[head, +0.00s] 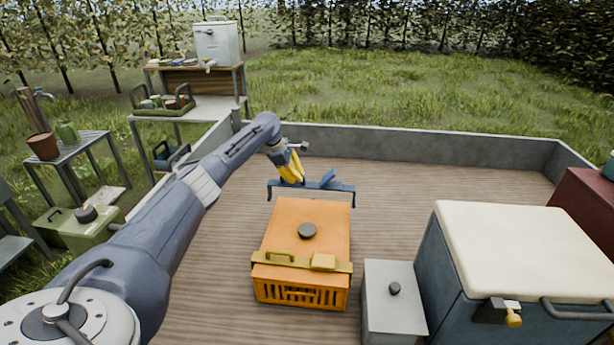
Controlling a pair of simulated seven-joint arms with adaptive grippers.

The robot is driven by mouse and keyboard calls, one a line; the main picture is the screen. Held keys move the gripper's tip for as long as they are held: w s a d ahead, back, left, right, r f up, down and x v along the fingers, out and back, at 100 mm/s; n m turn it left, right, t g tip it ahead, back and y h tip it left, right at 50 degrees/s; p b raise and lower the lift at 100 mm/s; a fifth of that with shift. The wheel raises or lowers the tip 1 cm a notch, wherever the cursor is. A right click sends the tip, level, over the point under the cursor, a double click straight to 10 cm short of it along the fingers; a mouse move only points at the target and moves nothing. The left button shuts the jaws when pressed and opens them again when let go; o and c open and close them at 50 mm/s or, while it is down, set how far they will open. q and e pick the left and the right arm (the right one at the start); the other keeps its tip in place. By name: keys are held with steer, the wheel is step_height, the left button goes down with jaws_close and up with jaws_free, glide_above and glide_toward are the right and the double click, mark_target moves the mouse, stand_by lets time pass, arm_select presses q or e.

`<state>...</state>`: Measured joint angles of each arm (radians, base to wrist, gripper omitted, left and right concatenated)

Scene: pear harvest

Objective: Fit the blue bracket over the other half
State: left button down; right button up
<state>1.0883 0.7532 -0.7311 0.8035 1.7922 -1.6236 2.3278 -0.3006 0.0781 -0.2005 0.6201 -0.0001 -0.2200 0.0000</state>
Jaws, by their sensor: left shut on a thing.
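My left gripper (292,167), with yellow fingers, is shut on the blue bracket (327,185). The bracket is a long bar with down-turned ends and a raised piece on top, held in the air near the far edge of the orange crate (301,225). The crate has a closed lid with a dark round knob (307,231). A yellow bracket half (301,262) lies across the crate's near edge, with a handle loop on its left and a block on its right. The blue bracket is apart from the yellow half. My right gripper is not in view.
A grey box (393,305) with a dark knob stands right of the crate, beside a large blue cooler (526,250) with a cream lid. The wooden deck (440,175) is clear behind them, bounded by a low grey wall (420,142). Tables with pots stand at left.

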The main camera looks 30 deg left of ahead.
arm_select(q)
steer(key=shift+f, duration=6.1)
steer(key=c, duration=1.4)
jaws_free()
steer(key=shift+r, duration=0.1)
